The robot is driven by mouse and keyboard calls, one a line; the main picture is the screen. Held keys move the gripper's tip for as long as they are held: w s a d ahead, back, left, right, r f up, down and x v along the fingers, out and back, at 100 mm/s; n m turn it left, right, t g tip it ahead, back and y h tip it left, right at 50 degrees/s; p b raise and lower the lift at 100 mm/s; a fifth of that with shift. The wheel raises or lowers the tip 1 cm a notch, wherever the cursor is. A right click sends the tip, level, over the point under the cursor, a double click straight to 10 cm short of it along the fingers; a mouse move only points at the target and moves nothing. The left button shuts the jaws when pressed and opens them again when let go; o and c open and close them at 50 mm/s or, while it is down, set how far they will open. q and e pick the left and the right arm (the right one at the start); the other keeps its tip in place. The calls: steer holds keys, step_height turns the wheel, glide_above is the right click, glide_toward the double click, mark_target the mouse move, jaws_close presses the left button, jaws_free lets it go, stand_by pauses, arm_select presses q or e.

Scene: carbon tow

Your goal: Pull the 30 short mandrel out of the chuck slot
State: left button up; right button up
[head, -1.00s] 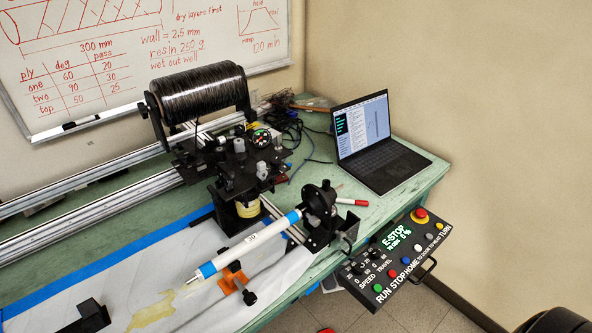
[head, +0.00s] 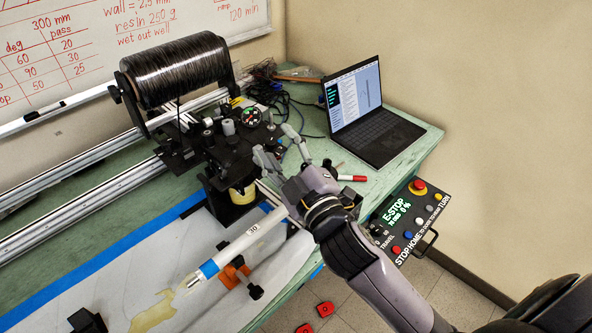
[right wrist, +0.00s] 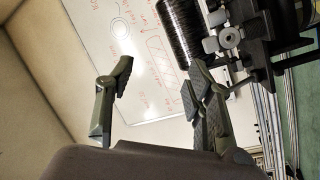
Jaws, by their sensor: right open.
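The short mandrel (head: 228,257) is a white tube marked 30 with a blue band near its lower-left end. It lies slanted above the white sheet, next to an orange and black clamp (head: 229,275). Its upper-right end passes behind my right gripper (head: 278,145), which hides the chuck in the head view. The right gripper is open and empty, its fingers pointing up and away above the chuck area, not around the mandrel. In the right wrist view the fingers (right wrist: 158,88) are spread apart, with neither mandrel nor chuck visible. My left gripper is not in view.
A black tow spool (head: 178,70) and its carriage (head: 222,140) stand just left of the right fingers. A laptop (head: 372,125) and a red marker (head: 351,178) lie to the right. The control panel (head: 408,215) is at the table edge beside my forearm.

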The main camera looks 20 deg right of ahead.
steer(key=s+a+r+n+t+y, duration=0.1)
steer(key=s+a+r+n+y, duration=0.1)
steer(key=a+r+n+y, duration=0.4)
steer(key=s+a+r+n+y, duration=0.2)
steer(key=a+r+n+y, duration=0.1)
steer(key=r+n+y, duration=0.5)
steer(key=s+a+n+g+y, duration=0.3)
steer(key=s+a+n+g, duration=0.2)
steer(key=n+g, duration=0.6)
steer(key=s+a+n+g+y, duration=0.3)
steer(key=s+a+n+g, duration=0.45)
steer(key=n, duration=0.65)
steer(key=n+t+h, duration=0.2)
steer(key=n+h, duration=0.6)
steer(key=h, duration=1.3)
glide_toward(278, 214)
arm_select(q)
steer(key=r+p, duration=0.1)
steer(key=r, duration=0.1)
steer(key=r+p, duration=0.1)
steer(key=p, duration=0.1)
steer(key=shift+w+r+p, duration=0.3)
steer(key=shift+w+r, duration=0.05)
arm_select(e)
steer(key=x, duration=0.9)
steer(key=shift+w+f, duration=0.15)
steer(key=shift+f, duration=0.15)
